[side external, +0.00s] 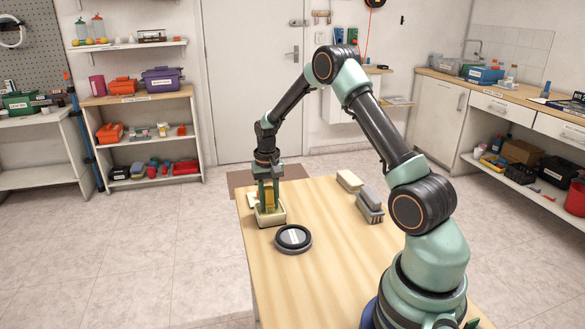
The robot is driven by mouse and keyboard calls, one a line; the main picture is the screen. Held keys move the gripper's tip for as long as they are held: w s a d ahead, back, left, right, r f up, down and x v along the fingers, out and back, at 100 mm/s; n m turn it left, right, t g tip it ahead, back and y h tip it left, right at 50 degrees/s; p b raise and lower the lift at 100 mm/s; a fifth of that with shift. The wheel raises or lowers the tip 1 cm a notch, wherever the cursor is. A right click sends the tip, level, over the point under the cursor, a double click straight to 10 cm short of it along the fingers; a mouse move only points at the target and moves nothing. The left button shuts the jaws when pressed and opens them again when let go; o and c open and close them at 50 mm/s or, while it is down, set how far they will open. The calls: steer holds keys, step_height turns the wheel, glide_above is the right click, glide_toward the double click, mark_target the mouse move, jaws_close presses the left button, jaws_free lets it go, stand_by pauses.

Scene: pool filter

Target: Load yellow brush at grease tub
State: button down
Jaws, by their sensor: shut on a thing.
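The yellow brush (269,197) is upright between the green fingers of my gripper (269,198), which is shut on it. The grease tub (272,218) is a small cream, open-topped container near the left edge of the wooden table. My gripper points straight down over the tub. The brush's lower end is at or inside the tub's opening; the tub wall and fingers hide the bristles, so I cannot tell whether they touch the grease.
A round black-rimmed part with a pale centre (293,239) lies just in front of the tub. A grey block-like item (370,207) and a beige block (350,181) stand towards the table's back right. The wooden table (320,215) is clear between them.

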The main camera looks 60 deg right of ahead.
mark_target(268, 187)
stand_by(0.3)
steer(key=shift+r, duration=3.5)
steer(key=s+a+r+n, duration=0.4)
steer(key=s+a, duration=0.1)
steer(key=a, duration=0.5)
steer(key=s+a+r+n, duration=0.4)
steer(key=s+a+n, duration=0.1)
steer(key=a, duration=0.5)
